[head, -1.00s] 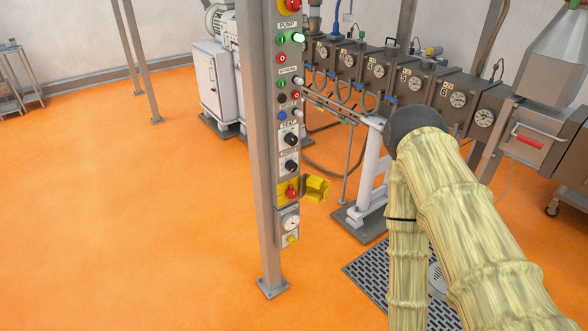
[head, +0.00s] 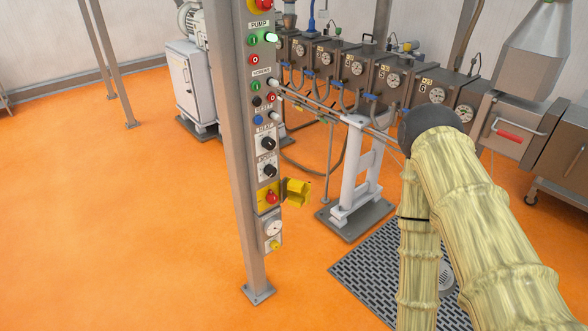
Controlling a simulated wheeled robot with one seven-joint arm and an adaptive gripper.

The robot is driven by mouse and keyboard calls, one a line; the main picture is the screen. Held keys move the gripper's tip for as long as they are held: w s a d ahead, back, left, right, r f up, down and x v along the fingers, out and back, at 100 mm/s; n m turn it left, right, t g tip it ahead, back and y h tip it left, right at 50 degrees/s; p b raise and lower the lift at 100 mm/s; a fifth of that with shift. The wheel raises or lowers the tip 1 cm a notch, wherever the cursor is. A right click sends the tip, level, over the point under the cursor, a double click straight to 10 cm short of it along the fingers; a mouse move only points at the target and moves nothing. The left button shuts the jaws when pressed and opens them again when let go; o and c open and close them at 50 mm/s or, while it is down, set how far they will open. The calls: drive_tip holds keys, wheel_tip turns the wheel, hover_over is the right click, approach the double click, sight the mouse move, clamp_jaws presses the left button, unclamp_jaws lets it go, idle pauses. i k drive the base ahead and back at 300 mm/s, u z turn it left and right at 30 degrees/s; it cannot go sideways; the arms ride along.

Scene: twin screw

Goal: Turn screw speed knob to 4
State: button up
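The control panel (head: 258,92) is a narrow grey strip on an upright metal post, seen from the side in the head view. Two black rotary knobs sit on its lower half: an upper one (head: 267,143) and a lower one (head: 269,170). Their small labels and scales are too small to read, so I cannot tell which is the screw speed knob or where either points. My arm, in a yellowish sleeve, is at the right, apart from the panel. My gripper is not in view.
A red button (head: 271,197) and an open yellow flap (head: 297,192) sit below the knobs, the flap jutting right. A grey machine with gauges (head: 393,79) stands behind on a white stand (head: 358,172). A floor grate (head: 375,270) lies right of the post. Orange floor is clear at left.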

sight(270, 170)
drive_tip(key=u, duration=0.2)
drive_tip(key=i, duration=0.55)
drive_tip(key=u, duration=0.5)
